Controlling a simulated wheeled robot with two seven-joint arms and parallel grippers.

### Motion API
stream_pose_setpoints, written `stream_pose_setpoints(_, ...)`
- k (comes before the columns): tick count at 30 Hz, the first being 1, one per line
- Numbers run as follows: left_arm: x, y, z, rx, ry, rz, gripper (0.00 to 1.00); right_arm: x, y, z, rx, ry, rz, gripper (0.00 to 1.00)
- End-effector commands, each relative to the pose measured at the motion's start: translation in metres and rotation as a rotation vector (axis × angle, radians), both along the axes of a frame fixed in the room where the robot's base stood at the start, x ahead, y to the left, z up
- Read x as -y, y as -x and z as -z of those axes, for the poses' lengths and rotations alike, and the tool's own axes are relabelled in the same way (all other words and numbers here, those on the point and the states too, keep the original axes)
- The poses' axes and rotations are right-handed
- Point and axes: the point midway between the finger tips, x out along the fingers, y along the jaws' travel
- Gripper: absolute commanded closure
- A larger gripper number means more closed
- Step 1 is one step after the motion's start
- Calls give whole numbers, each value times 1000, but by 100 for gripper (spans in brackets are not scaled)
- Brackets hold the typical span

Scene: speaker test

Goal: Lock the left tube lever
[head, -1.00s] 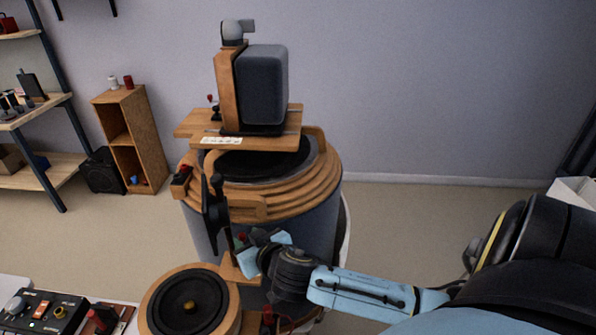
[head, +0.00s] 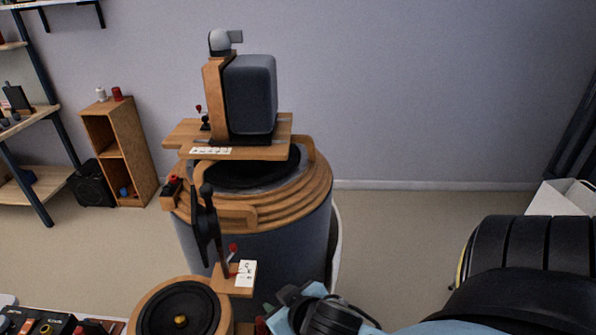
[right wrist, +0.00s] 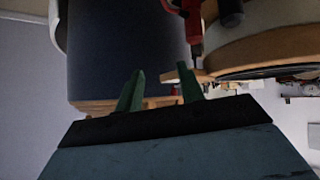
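Three small red-tipped parts show in the head view. One red lever (head: 233,248) stands on a small wooden block beside a white card (head: 246,273). A red-and-black part (head: 173,183) sits on the left rim of the big drum, and a small red-tipped one (head: 199,110) stands on the top board. I cannot tell which is the left tube lever. My right gripper (head: 279,300) is at the lower middle, below and right of the card. In the right wrist view its green fingers (right wrist: 160,90) are apart and empty, near a red part (right wrist: 189,25). My left gripper is out of view.
The big grey drum with wooden rings (head: 270,205) stands in the middle, carrying a board with a dark speaker box (head: 250,95). A round wooden speaker (head: 205,290) sits in front. A control panel (head: 40,325) is at lower left. Open floor lies right of the drum.

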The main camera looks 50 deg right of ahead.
Motion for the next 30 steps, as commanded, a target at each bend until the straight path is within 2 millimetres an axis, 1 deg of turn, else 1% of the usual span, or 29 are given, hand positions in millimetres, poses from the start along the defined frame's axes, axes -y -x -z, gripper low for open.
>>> stream_pose_setpoints(1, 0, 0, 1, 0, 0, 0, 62, -2, 6, 9, -46, 0, -4, 62)
stream_pose_setpoints(8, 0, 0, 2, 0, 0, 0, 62, -14, 32, 46, -243, -4, -61, 62)
stream_pose_setpoints(9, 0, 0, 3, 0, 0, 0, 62, -16, 34, 53, -268, -4, -71, 62)
stream_pose_setpoints(16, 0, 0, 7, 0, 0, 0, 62, -25, 46, 98, -374, -13, -124, 62)
stream_pose_setpoints(23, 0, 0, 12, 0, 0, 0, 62, -24, 46, 144, -408, -10, -144, 62)
stream_pose_setpoints(30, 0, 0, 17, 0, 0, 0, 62, -25, 53, 192, -446, -11, -165, 62)
